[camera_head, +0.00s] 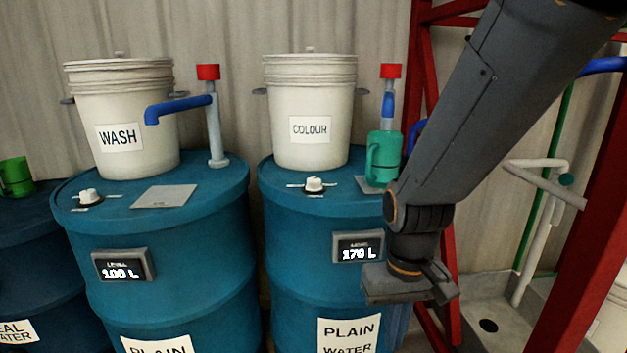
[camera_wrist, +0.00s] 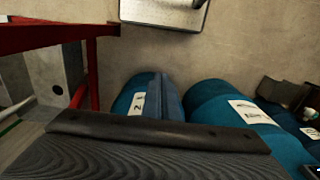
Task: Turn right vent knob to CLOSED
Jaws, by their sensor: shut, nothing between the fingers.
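The right vent knob (camera_head: 314,185) is a small white knob on a dark round base, on top of the right blue drum (camera_head: 335,206) in front of the COLOUR bucket. Short pale marks lie beside it, too small to read, so I cannot tell its setting. A similar left vent knob (camera_head: 89,197) sits on the left drum. My gripper (camera_head: 412,288) is shut and empty, to the right of the right drum's level display, lower than the right knob and well apart from it. In the wrist view neither knob can be made out.
The COLOUR bucket (camera_head: 309,110) and a green mug (camera_head: 383,158) under a red-topped tap (camera_head: 390,72) stand on the right drum. The WASH bucket (camera_head: 122,112) stands on the left drum. A red frame (camera_head: 581,215) rises at right beside a sink (camera_head: 490,300).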

